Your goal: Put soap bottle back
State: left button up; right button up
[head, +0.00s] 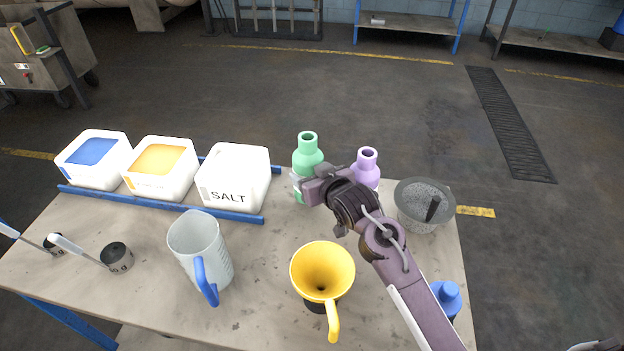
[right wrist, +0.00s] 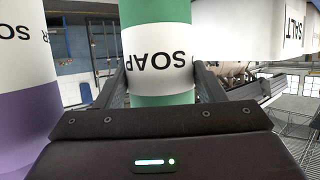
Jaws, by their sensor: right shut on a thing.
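The soap bottle (head: 307,157) is green with an open neck and stands upright near the far edge of the table. My right gripper (head: 302,188) reaches it from the right and is shut on it. In the right wrist view the soap bottle (right wrist: 158,50) is between the two fingers, its white SOAP label upside down in that picture. Its lower part is mostly hidden by the gripper in the head view, so I cannot tell whether its base touches the table. My left gripper is not in view.
A purple bottle (head: 367,166) stands just right of the soap bottle, behind my arm. A grey bowl (head: 423,200) is at the right, a yellow funnel (head: 322,270) and clear jug (head: 198,248) in front. The salt tub (head: 233,178) sits in a blue rail (head: 160,203) to the left.

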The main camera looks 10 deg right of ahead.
jog(key=shift+f, duration=1.1)
jog(key=o, duration=1.2)
jog(key=shift+f, duration=0.1)
jog(key=shift+o, duration=0.2)
jog(key=b+v, duration=0.1)
jog(key=v, duration=1.1)
